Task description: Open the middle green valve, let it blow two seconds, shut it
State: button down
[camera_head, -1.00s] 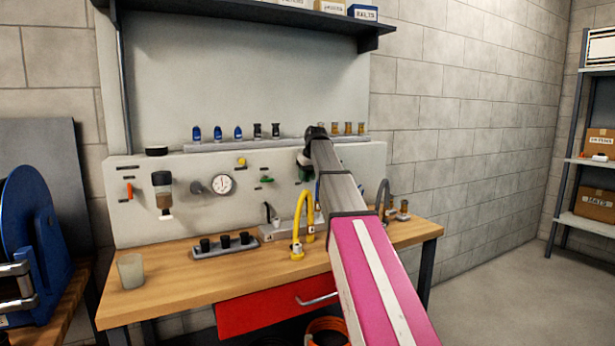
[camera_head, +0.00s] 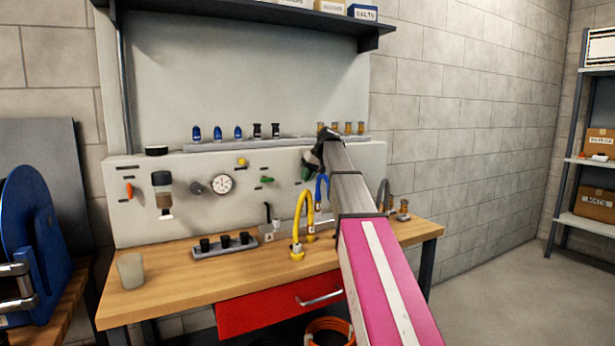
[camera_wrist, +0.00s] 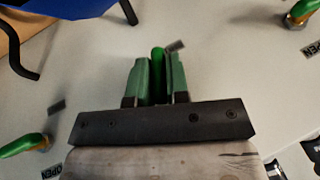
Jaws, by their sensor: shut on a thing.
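In the wrist view, a green valve handle (camera_wrist: 158,62) stands between the two green-grey fingers of my gripper (camera_wrist: 157,78), which are shut on it. The handle runs up the picture there. Two other green handles, one at the lower left (camera_wrist: 22,146) and one at the upper right (camera_wrist: 302,12), lie slanted nearer to sideways. The held valve's body is hidden by my gripper. In the head view, my gripper (camera_head: 309,168) is at the right part of the grey panel, and one green handle (camera_head: 267,180) shows left of it.
A blue hose (camera_head: 322,188) hangs just below my gripper, and a yellow hose (camera_head: 305,205) stands on the bench (camera_head: 180,285). A gauge (camera_head: 222,184) and an orange handle (camera_head: 129,190) are on the panel. A rail of fittings (camera_head: 230,144) runs above.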

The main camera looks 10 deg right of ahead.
jog(key=y, duration=0.1)
jog(key=g+y, duration=0.1)
jog(key=y, duration=0.1)
jog(key=shift+d+m+y, duration=0.2)
jog(key=shift+m+y, duration=0.1)
jog(key=shift+m, duration=0.1)
jog(key=y, duration=0.3)
jog(key=shift+f+m+g, duration=0.15)
jog(key=shift+m+g, duration=0.15)
jog(key=shift+m, duration=0.1)
jog(key=m+y, duration=0.1)
jog(key=y, duration=0.2)
jog(key=m+y, duration=0.1)
jog(key=y, duration=0.2)
jog(key=shift+f, duration=0.15)
jog(key=shift+y, duration=0.3)
jog(key=c, duration=1.1)
grip_release()
jog(key=shift+c, duration=0.2)
